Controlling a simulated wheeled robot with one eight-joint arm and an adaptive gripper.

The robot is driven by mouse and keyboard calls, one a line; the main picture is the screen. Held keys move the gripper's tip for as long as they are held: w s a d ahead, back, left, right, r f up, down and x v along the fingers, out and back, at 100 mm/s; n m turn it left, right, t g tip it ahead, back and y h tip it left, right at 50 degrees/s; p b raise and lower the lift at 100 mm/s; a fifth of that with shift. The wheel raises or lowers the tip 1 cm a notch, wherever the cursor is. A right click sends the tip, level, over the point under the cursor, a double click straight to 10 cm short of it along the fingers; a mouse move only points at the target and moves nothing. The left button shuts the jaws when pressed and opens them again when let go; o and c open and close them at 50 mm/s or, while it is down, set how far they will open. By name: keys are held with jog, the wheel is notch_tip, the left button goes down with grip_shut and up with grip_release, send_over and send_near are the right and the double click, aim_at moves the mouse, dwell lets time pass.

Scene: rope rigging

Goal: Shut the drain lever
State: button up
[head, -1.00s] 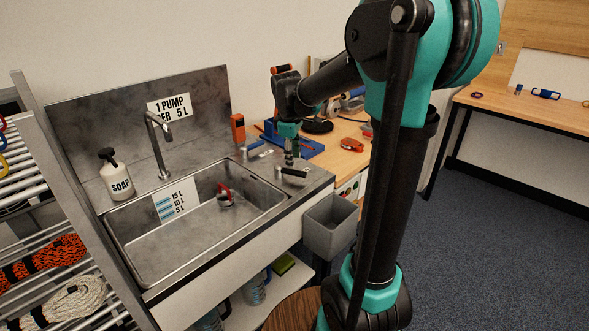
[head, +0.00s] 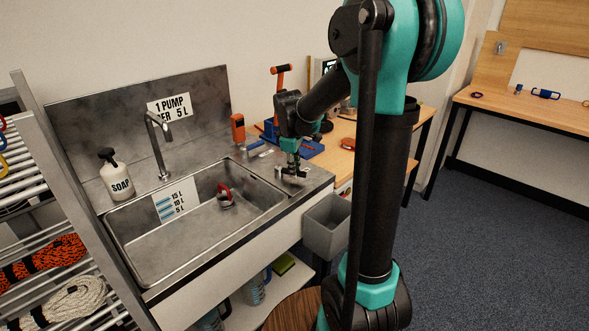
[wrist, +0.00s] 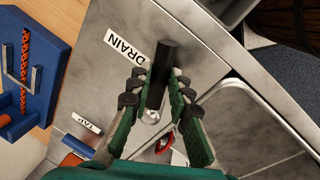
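The drain lever is a black bar on a metal pivot, on the steel counter beside the sink. In the wrist view the lever (wrist: 162,68) lies between the two fingers of my gripper (wrist: 157,82), with its pivot nearer the palm. The DRAIN label (wrist: 122,46) is left of the lever. My gripper's fingers stand apart on either side of the bar; I cannot tell whether either touches it. In the head view my gripper (head: 290,175) is down at the counter's right end and mostly hides the lever.
The sink basin (head: 150,245) holds a red-handled item (head: 225,193). A tap (head: 157,145) and soap bottle (head: 115,175) stand behind it. A blue rack (wrist: 30,85) and the TAP label (wrist: 86,122) are near my gripper. A grey bin (head: 327,225) hangs at the counter's front right.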

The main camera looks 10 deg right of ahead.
grip_shut()
jog(key=w+n, duration=0.1)
jog(key=d+n, duration=0.1)
jog(key=n, duration=0.1)
jog(key=shift+w+y, duration=0.3)
jog(key=shift+w, duration=0.05)
jog(key=w+n, duration=0.1)
jog(key=n, duration=0.1)
jog(key=w+n, duration=0.1)
jog(key=n, duration=0.1)
jog(key=shift+d+y, duration=0.1)
jog(key=shift+y, duration=0.3)
jog(key=w+n, duration=0.1)
jog(key=n, duration=0.2)
jog(key=shift+w+y, duration=0.3)
jog(key=shift+w, duration=0.05)
jog(key=shift+w+a+n+y, duration=0.15)
jog(key=shift+w+a+n, duration=0.15)
jog(key=shift+n, duration=0.5)
jog(key=shift+w+a+n+y, duration=0.2)
jog(key=shift+w+n, duration=0.2)
jog(key=shift+n, duration=0.4)
